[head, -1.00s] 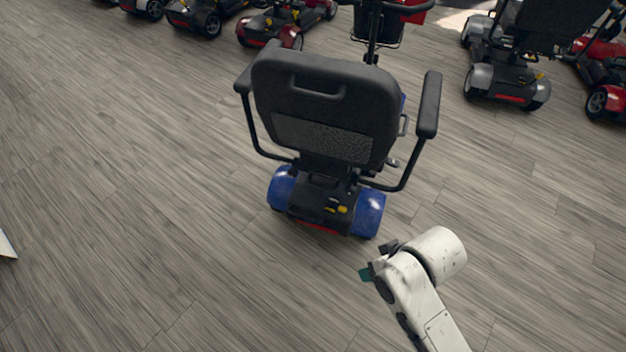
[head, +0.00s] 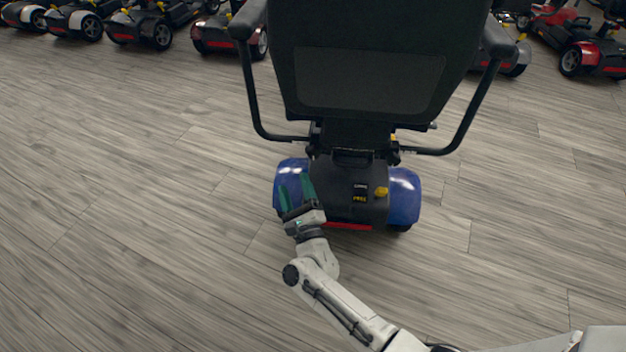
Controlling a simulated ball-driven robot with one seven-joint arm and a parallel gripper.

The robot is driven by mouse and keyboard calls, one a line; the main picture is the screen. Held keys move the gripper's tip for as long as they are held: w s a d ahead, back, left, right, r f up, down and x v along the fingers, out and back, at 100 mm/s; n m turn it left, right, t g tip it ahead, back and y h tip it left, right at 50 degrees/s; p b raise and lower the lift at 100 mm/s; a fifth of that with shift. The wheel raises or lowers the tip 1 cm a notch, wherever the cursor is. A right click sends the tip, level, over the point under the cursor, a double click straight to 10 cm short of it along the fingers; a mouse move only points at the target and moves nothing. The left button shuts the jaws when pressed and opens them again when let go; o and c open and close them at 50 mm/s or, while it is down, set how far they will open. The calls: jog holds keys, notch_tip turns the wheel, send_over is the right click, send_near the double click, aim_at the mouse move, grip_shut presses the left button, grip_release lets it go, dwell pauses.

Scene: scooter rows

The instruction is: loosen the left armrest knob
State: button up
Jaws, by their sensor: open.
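The blue scooter (head: 404,196) stands with its back to me in the middle of the head view. Its black seat back (head: 366,82) fills the top centre. The left armrest (head: 248,18) is at the upper left, and its black tube (head: 251,100) bends in under the seat. The left armrest knob cannot be made out; the tube's inner end (head: 300,139) by the seat base is dark and small. My gripper (head: 297,190) is open and empty. It shows in front of the left blue fender, below the tube's inner end and apart from it.
The right armrest (head: 497,38) and its tube (head: 478,105) stand out at the right. More scooters (head: 148,24) line the back, with a red one (head: 583,40) at the right. The wooden floor (head: 120,200) is clear.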

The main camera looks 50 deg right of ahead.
aim_at(314, 155)
jog(key=s+d+f+m+g+h+b, duration=0.35)
jog(key=m+h, duration=0.25)
jog(key=m, duration=0.2)
jog(key=shift+n, duration=0.3)
jog(key=x, duration=0.7)
jog(key=f+b+x, duration=0.1)
jog(key=x, duration=0.2)
jog(key=shift+w+d+r, duration=0.2)
jog(key=shift+w+d, duration=0.05)
jog(key=shift+w, duration=0.25)
jog(key=c, duration=1.1)
jog(key=shift+o, duration=0.2)
